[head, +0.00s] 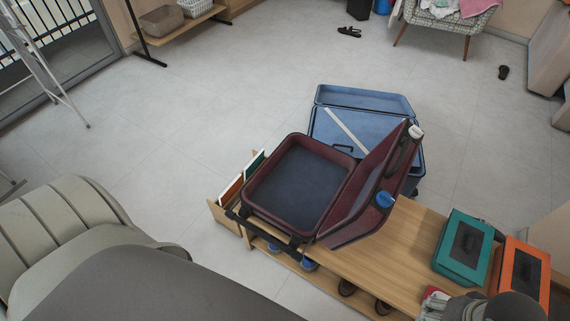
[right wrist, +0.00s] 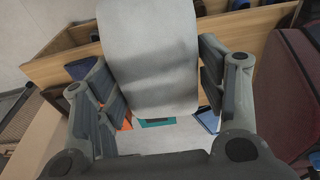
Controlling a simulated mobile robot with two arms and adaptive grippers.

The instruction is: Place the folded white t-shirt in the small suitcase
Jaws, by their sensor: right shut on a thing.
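A dark red suitcase (head: 298,187) lies open on a wooden bench, its dark blue-lined base empty and its lid raised on the right. Its dark red shell also shows at the right edge of the right wrist view (right wrist: 287,95). A blue suitcase (head: 362,125) stands open behind it, partly hidden by the red lid. My right gripper (right wrist: 163,90) is shut on a pale, flat, rounded cloth bundle, the folded white t-shirt (right wrist: 150,55), which hangs between its fingers. The t-shirt cannot be made out in the head view. My left gripper is not in view.
The wooden bench (head: 400,243) has shoes underneath. A green box (head: 463,246) and an orange box (head: 522,272) lie on its right end. Upright folders (head: 243,180) stand at its left end. The floor (head: 220,95) left of the suitcases is clear.

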